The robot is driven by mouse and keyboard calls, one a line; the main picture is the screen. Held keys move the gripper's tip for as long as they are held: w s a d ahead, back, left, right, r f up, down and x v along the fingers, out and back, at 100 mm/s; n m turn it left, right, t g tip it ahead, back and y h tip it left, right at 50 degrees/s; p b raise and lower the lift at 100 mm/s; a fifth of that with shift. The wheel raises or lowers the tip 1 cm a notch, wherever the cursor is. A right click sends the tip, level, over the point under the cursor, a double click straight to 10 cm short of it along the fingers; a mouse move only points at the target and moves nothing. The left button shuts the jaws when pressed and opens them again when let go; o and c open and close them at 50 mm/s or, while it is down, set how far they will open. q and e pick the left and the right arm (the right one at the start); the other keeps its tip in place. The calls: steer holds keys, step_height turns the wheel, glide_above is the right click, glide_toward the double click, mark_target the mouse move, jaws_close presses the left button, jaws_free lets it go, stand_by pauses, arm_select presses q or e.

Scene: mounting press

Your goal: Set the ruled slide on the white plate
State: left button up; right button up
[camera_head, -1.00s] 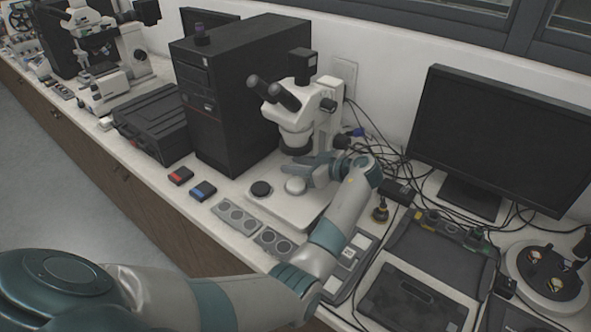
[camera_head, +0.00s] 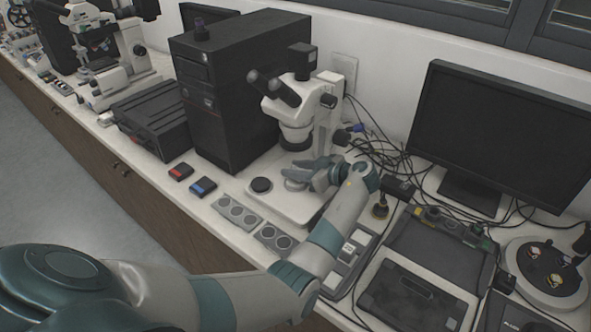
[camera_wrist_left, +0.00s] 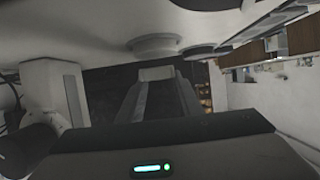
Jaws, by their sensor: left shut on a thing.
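The white plate (camera_head: 293,186) is a small round disc on the stereo microscope's pale base, partly covered by my left gripper (camera_head: 296,173). It also shows in the left wrist view (camera_wrist_left: 155,43), near the top. My left gripper is just above the plate, under the microscope head. In the left wrist view its fingers (camera_wrist_left: 157,84) are shut on a small pale piece, the slide (camera_wrist_left: 157,73), close to the plate. Its ruling is too small to see, and I cannot tell whether it touches the plate. My right gripper is not in view.
The microscope (camera_head: 297,115) stands over the base, with a black disc (camera_head: 261,185) left of the plate. Grey trays with round wells (camera_head: 237,213) lie in front. A black computer tower (camera_head: 225,95) stands left; cables and a monitor (camera_head: 500,135) are right.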

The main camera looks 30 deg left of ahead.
arm_select(q)
steer(key=shift+f, duration=0.2)
steer(key=o, duration=1.1)
steer(key=shift+r, duration=0.2)
steer(key=shift+r+p, duration=0.7)
steer(key=shift+p, duration=0.25)
steer(key=shift+d+f+b, duration=0.15)
steer(key=shift+d+b, duration=0.55)
steer(key=b+v, duration=0.1)
steer(key=v, duration=0.4)
steer(key=b+v, duration=0.2)
steer(key=v, duration=0.3)
steer(key=shift+d+r, duration=0.2)
steer(key=shift+r, duration=0.15)
